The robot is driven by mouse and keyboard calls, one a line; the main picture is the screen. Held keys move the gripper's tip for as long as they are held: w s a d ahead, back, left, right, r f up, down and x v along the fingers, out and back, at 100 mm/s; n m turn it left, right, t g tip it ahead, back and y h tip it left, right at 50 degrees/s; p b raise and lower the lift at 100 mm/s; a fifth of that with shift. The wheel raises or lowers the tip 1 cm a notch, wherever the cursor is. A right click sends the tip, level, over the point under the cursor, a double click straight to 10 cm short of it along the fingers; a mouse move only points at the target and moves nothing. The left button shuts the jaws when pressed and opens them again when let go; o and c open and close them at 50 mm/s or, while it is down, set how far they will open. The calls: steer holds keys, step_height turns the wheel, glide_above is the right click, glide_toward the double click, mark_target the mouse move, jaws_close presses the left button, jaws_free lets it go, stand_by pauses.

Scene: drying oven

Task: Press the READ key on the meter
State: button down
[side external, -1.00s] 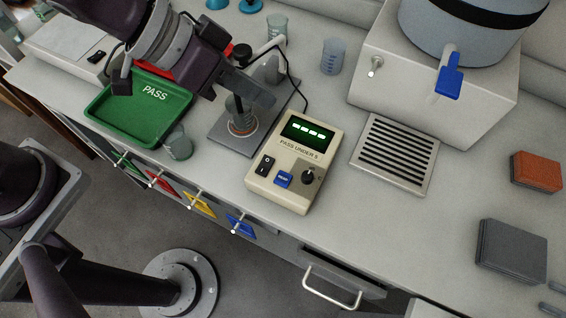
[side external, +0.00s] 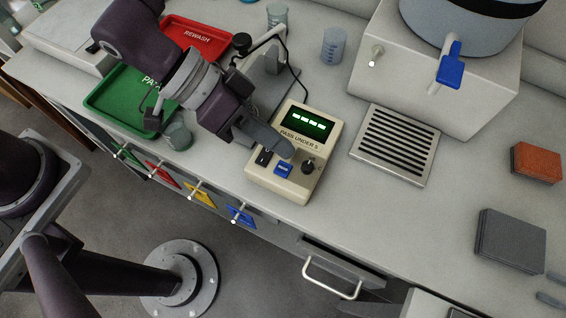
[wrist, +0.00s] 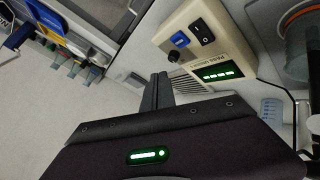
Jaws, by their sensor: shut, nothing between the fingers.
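The cream meter (side external: 260,187) sits on the bench, marked PASS UNDER 5, with a lit green display (side external: 308,122) of dashes. Its blue READ key (side external: 283,169) is between a black rocker switch (side external: 263,157) and a black knob (side external: 308,165). My gripper (side external: 287,150) is shut and empty, its fingertips over the meter just above the key in the picture; their height is hard to tell. In the wrist view the blue key (wrist: 180,39) is unobstructed, and my fingers (wrist: 160,78) show below and left of it, apart from it in the picture.
A green PASS tray (side external: 103,98) and red REWASH tray (side external: 205,35) lie at left. A small beaker (side external: 177,136) stands by the green tray. A vent grille (side external: 395,146) and the oven (side external: 420,85) are to the right.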

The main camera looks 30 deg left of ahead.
mark_target(277, 167)
steer(key=shift+f, duration=2.35)
steer(key=shift+f, duration=0.1)
steer(key=shift+f, duration=0.3)
steer(key=shift+f, duration=0.45)
stand_by(0.5)
steer(key=shift+r, duration=0.1)
steer(key=shift+a+r, duration=0.1)
steer(key=shift+r, duration=0.65)
steer(key=shift+r, duration=0.1)
steer(key=shift+r, duration=2.45)
